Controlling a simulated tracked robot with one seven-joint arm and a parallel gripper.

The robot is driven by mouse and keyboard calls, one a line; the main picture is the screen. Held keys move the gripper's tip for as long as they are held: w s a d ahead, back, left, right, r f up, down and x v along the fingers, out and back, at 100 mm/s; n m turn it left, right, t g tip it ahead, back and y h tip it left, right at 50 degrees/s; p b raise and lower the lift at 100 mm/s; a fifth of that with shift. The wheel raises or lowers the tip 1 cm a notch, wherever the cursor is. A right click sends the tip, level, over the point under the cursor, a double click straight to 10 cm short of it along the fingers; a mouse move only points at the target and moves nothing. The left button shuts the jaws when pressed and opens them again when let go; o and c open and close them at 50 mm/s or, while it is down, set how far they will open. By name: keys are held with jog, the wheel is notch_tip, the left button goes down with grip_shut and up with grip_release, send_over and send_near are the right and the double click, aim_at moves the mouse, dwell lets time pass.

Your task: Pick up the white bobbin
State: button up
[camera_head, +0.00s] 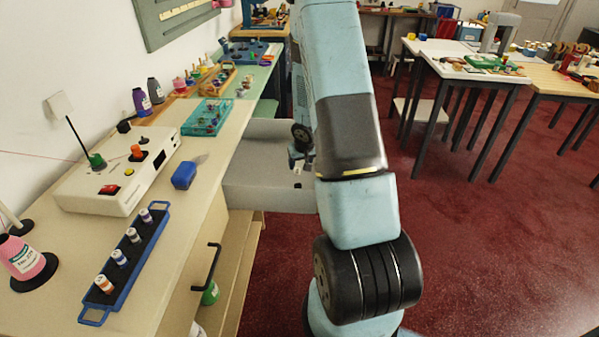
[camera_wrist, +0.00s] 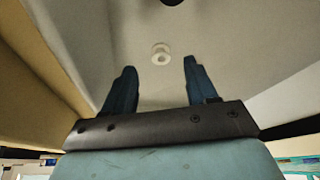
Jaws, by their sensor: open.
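The white bobbin (camera_wrist: 160,49) is small and spool-shaped and lies on the pale floor of the open drawer in the wrist view. My gripper (camera_wrist: 159,63) is open, with a dark blue finger on each side and nothing between them. The bobbin shows beyond the fingertips, roughly centred between them and apart from both. In the head view my gripper (camera_head: 300,155) is partly hidden by my arm, over the open grey drawer (camera_head: 262,190).
The drawer walls (camera_wrist: 60,50) rise on both sides of my gripper. A dark object (camera_wrist: 171,2) shows at the top edge of the wrist view. The counter (camera_head: 185,225) beside the drawer carries a blue rack (camera_head: 128,270) of spools and a white machine (camera_head: 118,180).

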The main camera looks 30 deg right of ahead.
aim_at(298, 171)
jog(key=shift+w+x, duration=0.2)
jog(key=shift+x, duration=2.45)
jog(key=shift+r, duration=0.1)
grip_shut()
